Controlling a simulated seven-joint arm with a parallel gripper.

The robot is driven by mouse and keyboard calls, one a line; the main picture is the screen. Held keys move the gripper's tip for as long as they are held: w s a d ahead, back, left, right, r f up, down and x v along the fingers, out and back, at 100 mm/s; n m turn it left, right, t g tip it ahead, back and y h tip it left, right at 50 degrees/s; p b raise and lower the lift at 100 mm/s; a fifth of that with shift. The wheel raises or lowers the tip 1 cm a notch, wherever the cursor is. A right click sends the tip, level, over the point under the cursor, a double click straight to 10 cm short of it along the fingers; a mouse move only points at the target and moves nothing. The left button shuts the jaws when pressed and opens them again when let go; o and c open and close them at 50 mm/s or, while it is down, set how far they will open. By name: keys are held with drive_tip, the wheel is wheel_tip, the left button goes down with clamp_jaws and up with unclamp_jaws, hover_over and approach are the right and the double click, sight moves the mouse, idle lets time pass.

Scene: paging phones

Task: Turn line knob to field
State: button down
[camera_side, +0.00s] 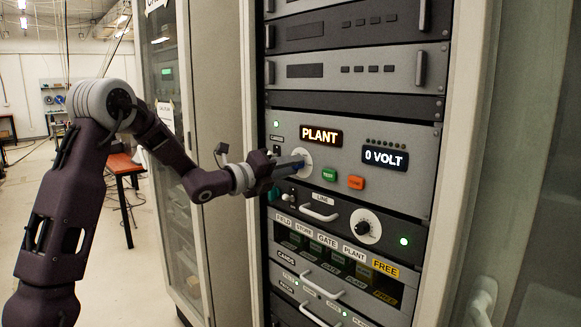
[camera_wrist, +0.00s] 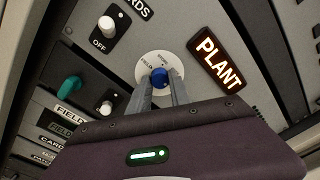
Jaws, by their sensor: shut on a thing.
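The line knob (camera_wrist: 160,77) is blue and sits on a round white dial plate (camera_wrist: 146,66) on the rack panel. My gripper (camera_wrist: 160,90) has its two grey fingers on either side of the knob, shut on it. In the side view my gripper (camera_side: 284,168) reaches the white dial (camera_side: 303,160) from the left, and the knob is mostly hidden by the fingers. The dial print is partly covered; I can read what looks like FIELD on its left side. The lit display beside the dial (camera_side: 321,136) reads PLANT and also shows in the wrist view (camera_wrist: 218,66).
A second display (camera_side: 385,158) reads 0 VOLT. A green button (camera_side: 329,174) and an orange button (camera_side: 356,182) sit right of the dial. In the wrist view, a white OFF knob (camera_wrist: 106,24) and teal knob (camera_wrist: 70,84) lie left.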

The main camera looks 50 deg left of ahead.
drive_tip(key=n+y, duration=0.1)
drive_tip(key=n, duration=3.3)
drive_tip(key=shift+n, duration=0.3)
drive_tip(key=c, duration=1.2)
unclamp_jaws()
